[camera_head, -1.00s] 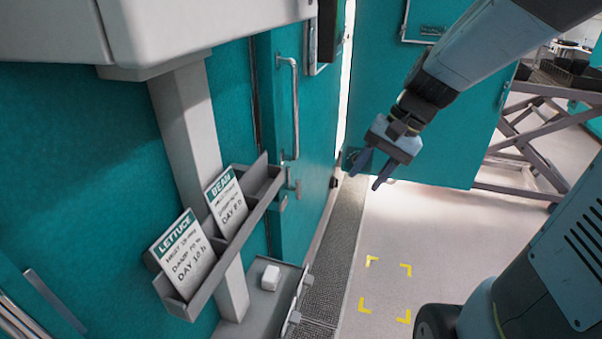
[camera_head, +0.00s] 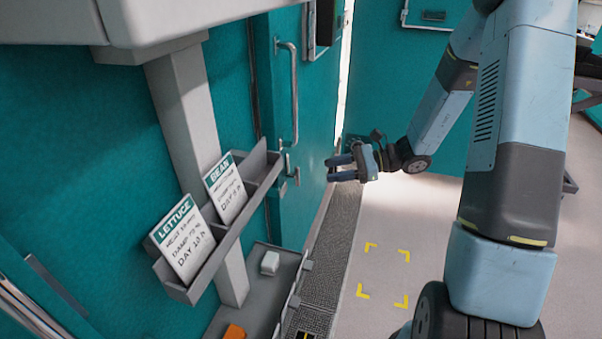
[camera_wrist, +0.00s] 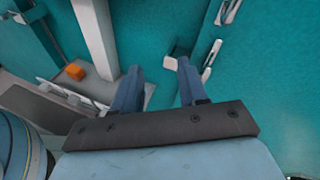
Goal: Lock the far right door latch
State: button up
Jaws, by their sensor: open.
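A teal door (camera_head: 310,110) with a long vertical handle (camera_head: 293,95) stands left of my gripper. Below the handle is a small metal latch (camera_head: 288,162) with a short lever; it is too small to tell whether it is locked. My gripper (camera_head: 331,169) is open and empty, its fingers pointing left toward the door at about latch height, apart from the latch. In the wrist view my gripper (camera_wrist: 158,68) has both fingers spread, with teal surface beyond. A pale lever, apparently the latch (camera_wrist: 211,60), shows just right of the right fingertip.
A grey rack with lettuce (camera_head: 183,240) and bean (camera_head: 226,190) cards hangs on a post left of the latch. Below, a grey shelf holds a white block (camera_head: 270,262) and an orange block (camera_head: 234,331). Floor with yellow corner marks (camera_head: 404,255) is clear.

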aim_at(297, 175)
jog(key=w+d+f+m+t+y, duration=0.2)
jog(key=w+f+m+t, duration=0.45)
jog(key=f, duration=0.25)
jog(key=shift+m+g, duration=0.25)
jog(key=shift+g, duration=0.2)
jog(key=x, duration=1.3)
jog(key=shift+s+a+r, duration=0.1)
jog(key=shift+s, duration=0.1)
jog(key=shift+c, duration=0.3)
jog(key=c, duration=0.6)
grip_shut()
jog(key=shift+s+a, duration=0.1)
